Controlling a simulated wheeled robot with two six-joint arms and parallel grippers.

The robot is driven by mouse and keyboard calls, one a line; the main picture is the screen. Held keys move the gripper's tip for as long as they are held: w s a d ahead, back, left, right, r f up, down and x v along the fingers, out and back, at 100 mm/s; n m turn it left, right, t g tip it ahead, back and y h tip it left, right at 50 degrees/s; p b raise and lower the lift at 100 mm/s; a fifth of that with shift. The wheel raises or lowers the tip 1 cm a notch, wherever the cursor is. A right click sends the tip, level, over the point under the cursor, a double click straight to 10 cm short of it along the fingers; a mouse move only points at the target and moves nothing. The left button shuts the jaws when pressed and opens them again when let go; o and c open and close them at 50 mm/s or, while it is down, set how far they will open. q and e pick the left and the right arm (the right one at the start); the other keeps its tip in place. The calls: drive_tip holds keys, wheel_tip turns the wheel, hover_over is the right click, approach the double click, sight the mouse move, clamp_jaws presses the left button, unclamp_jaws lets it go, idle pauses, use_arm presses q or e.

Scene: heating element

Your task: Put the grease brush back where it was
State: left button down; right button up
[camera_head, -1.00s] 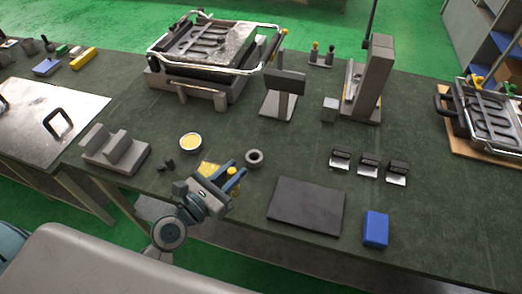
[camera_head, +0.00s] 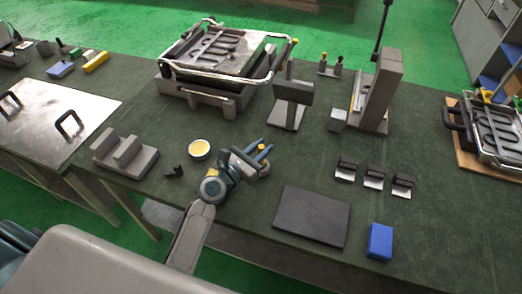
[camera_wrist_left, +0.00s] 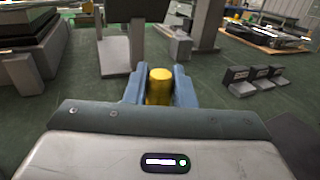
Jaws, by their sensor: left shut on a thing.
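My left gripper (camera_head: 262,150) is shut on the grease brush (camera_head: 262,147), of which only a small yellow part shows between the blue fingers. In the left wrist view the brush (camera_wrist_left: 159,86) is a yellow cylinder, upright between the fingertips (camera_wrist_left: 159,88); its lower end is hidden. The grease pot (camera_head: 199,150), a pale round dish with yellow grease, stands to the left of the gripper. The grey ring-shaped holder seen earlier is hidden, apparently behind the gripper. I cannot tell whether the brush touches it. My right gripper is not in view.
A grey notched block (camera_head: 125,155) and small black parts (camera_head: 174,172) lie to the left. A dark plate (camera_head: 312,215) and blue box (camera_head: 380,241) lie front right. A grey stand (camera_head: 290,100) and the heating press (camera_head: 215,65) stand behind. Several small black-and-silver clips lie right.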

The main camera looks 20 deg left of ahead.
use_arm(q)
drive_tip(key=shift+f, duration=0.15)
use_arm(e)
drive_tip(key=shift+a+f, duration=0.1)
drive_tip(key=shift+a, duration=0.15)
use_arm(q)
drive_tip(key=shift+f, duration=0.1)
drive_tip(key=shift+f, duration=0.15)
drive_tip(key=c, duration=1.2)
unclamp_jaws()
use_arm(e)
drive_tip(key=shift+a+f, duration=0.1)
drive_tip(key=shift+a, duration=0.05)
use_arm(q)
drive_tip(key=shift+r, duration=0.2)
